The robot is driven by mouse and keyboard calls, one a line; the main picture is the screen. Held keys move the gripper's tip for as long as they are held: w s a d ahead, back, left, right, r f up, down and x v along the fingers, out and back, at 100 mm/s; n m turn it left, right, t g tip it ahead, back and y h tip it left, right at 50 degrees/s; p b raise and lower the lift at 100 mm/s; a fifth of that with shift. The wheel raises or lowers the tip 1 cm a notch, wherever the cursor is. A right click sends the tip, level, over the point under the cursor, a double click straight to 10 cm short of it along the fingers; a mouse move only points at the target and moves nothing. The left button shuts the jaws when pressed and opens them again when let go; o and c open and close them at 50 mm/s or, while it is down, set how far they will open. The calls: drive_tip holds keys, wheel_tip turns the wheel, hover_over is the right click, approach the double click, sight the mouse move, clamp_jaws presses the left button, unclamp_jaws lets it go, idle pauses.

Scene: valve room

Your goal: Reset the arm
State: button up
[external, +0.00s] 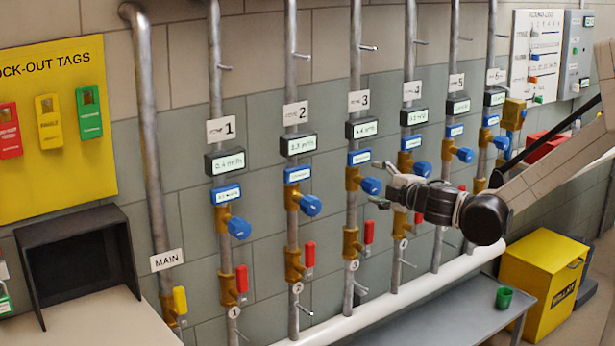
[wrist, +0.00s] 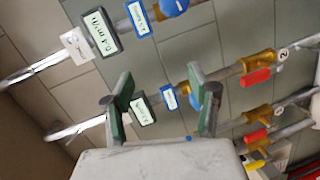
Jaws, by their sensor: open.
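My gripper (external: 376,184) is in front of the valve wall, between pipes 3 and 4, pointing left with its fingers apart. In the wrist view, my gripper (wrist: 158,88) shows two spread fingers with dark green pads and nothing between them but the view of the wall behind. The blue knob of pipe 3 (external: 371,186) appears close to the fingertips in the external view; I cannot tell whether they touch. My arm (external: 555,170) reaches in from the right.
Numbered pipes with blue knobs, such as the knob of zone 1 (external: 239,228), and red levers (external: 242,278) line the wall. A yellow tag board (external: 50,180) hangs at left. A yellow box (external: 540,275) and a bench with a green cup (external: 504,298) stand lower right.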

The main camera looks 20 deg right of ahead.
drive_tip(key=s+d+r+m+g+h+p, duration=0.1)
drive_tip(key=s+d+m+g, duration=0.2)
drive_tip(key=d, duration=0.5)
drive_tip(key=s+d+m+h+p, duration=0.15)
drive_tip(key=s+d+m, duration=0.25)
drive_tip(key=d, duration=0.4)
drive_tip(key=s+d+r+m+g+h, duration=0.1)
drive_tip(key=s+d+m+g+h, duration=0.2)
drive_tip(key=d, duration=0.5)
drive_tip(key=s+d+f+m+g+y+p, duration=0.1)
drive_tip(key=s+d+f+m, duration=0.1)
drive_tip(key=s, duration=0.7)
drive_tip(key=s+d+f+m+g+y+p, duration=0.1)
drive_tip(key=s+d+m, duration=0.4)
drive_tip(key=s, duration=0.5)
drive_tip(key=shift+s+f+g+y, duration=0.15)
drive_tip(key=shift+f+g+y, duration=0.35)
drive_tip(key=shift+f+y, duration=0.25)
